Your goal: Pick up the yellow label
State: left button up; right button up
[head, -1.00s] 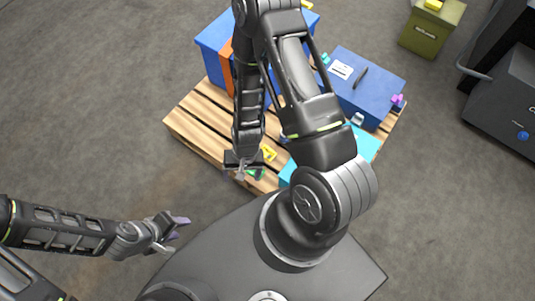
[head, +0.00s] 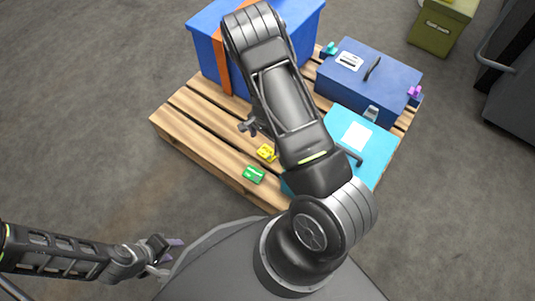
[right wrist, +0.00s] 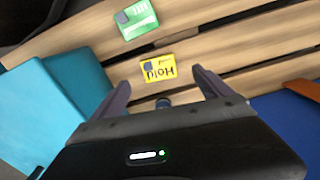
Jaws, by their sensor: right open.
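The yellow label (head: 266,153) lies flat on the wooden pallet in the head view, just left of my right arm. It also shows in the right wrist view (right wrist: 157,70), with "Hold" printed upside down. My right gripper (right wrist: 160,78) is open and empty, and its two fingers appear on either side of the label's near edge in that view. The height above the label is hard to judge. In the head view, my right arm hides most of this gripper. My left gripper (head: 171,256) is over the floor at lower left, away from the pallet; its opening is unclear.
A green label (head: 254,175) lies on the pallet (head: 185,130) near the yellow one. A cyan box (head: 375,155) stands to the right. A blue toolbox (head: 385,85) and a large blue box (head: 207,50) with an orange strap stand behind. An olive bin (head: 440,28) is at back right.

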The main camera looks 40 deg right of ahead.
aim_at(266, 154)
jog(key=shift+f+b, duration=0.45)
jog(key=shift+f, duration=0.8)
jog(key=shift+s+d+f+b, duration=0.15)
jog(key=shift+f+b, duration=1.3)
jog(key=shift+f, duration=1.2)
jog(key=shift+c, duration=0.3)
jog(key=c, duration=1.4)
